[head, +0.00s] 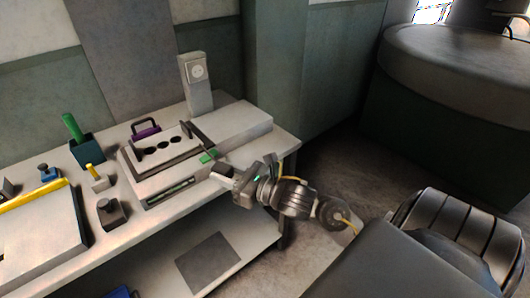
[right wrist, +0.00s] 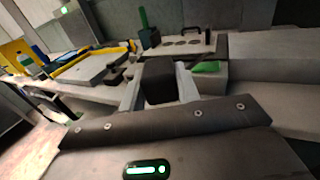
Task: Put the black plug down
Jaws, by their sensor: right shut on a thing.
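The black plug (right wrist: 158,80) is a dark block between the two light fingers of my right gripper (right wrist: 160,92) in the right wrist view. The right gripper is shut on it. In the head view my right gripper (head: 222,175) is at the front right of a light box with dark round holes (head: 160,150), close to a green piece (head: 209,156). The plug is hard to make out there, and I cannot tell whether it touches anything below. My left gripper is not seen in the head view.
The white workbench (head: 165,212) carries a dark block with a knob (head: 110,214), a yellow-handled piece (head: 97,177), a dark holder with a green handle (head: 86,148), a purple handle (head: 146,130) and an upright grey post (head: 196,85). A tray with a yellow bar (head: 35,195) is at left.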

